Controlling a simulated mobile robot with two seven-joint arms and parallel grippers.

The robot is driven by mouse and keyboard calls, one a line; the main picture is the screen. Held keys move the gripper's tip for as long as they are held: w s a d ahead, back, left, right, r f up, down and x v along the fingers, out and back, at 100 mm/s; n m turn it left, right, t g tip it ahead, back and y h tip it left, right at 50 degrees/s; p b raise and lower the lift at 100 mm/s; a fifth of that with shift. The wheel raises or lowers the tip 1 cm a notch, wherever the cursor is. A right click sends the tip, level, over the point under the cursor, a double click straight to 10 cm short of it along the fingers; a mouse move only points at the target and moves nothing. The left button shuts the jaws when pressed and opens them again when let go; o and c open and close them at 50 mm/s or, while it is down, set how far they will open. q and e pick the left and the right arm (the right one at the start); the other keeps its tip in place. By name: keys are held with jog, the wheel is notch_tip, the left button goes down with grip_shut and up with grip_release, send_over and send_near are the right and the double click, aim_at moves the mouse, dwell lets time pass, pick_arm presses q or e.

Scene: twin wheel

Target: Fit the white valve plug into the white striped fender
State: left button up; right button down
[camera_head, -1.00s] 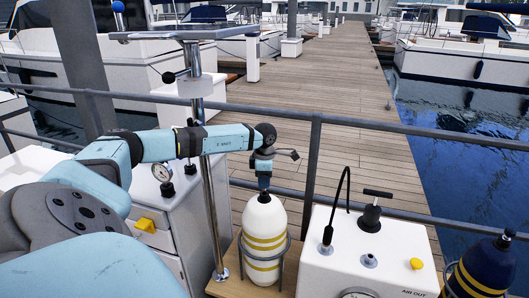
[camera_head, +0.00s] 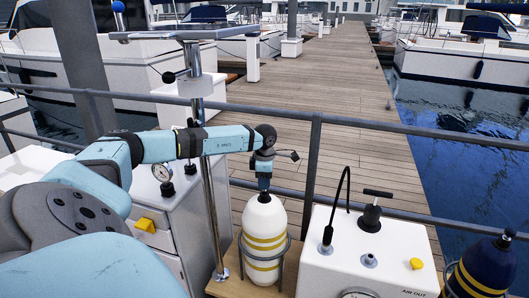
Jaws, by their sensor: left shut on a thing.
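The white striped fender (camera_head: 264,222) stands upright in a grey wire holder in the lower middle, with yellow bands around its body. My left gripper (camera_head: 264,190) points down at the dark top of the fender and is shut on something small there. The thing in its fingers is hidden, so I cannot tell the white valve plug apart or whether it sits in the fender's top. My right gripper is not in view.
A white air pump box (camera_head: 368,250) with a black hose, a T-handle and a yellow knob stands right of the fender. A dark blue striped fender (camera_head: 483,268) is at the lower right. A metal post (camera_head: 208,180) rises left of the gripper, and a grey railing (camera_head: 400,128) runs behind.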

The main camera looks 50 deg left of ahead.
pick_arm(q)
jog(key=shift+f+b, duration=0.65)
jog(key=shift+f, duration=0.8)
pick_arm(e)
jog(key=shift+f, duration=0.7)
pick_arm(q)
jog(key=o, duration=1)
jog(key=shift+c, duration=0.2)
notch_tip(320, 180, up, 5)
jog(key=shift+r, duration=0.1)
notch_tip(320, 180, up, 8)
jog(key=shift+f+p, duration=0.1)
jog(key=shift+p, duration=0.25)
jog(key=shift+r, duration=0.45)
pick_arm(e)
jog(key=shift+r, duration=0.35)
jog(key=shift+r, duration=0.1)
